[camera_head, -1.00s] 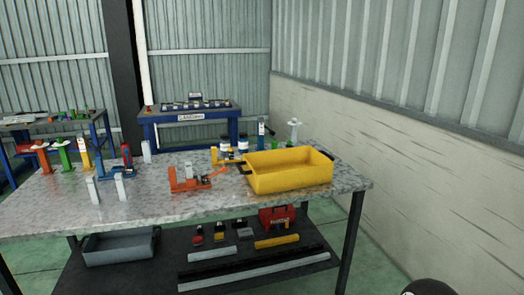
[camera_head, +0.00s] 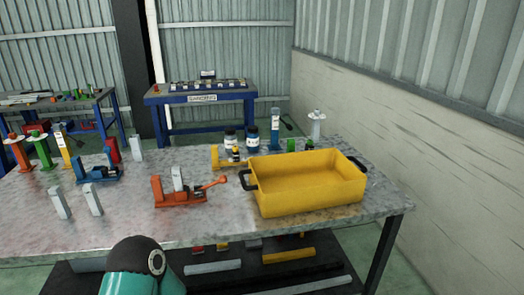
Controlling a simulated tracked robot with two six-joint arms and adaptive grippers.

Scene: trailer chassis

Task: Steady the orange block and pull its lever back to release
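The orange block (camera_head: 180,199) sits on the metal table, left of the yellow bin. Its lever (camera_head: 210,187) sticks out to the right from the block and tilts slightly upward. A light grey piece (camera_head: 178,179) stands upright at the block. A teal and black part of my own arm shows at the bottom, in front of the table and below the block. Neither gripper's fingers can be seen.
A yellow bin (camera_head: 308,206) with black handles stands right of the lever. A blue block (camera_head: 97,175) and two grey uprights (camera_head: 92,199) stand to the left. Bottles (camera_head: 251,138) stand behind. The table's front middle (camera_head: 200,232) is clear.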

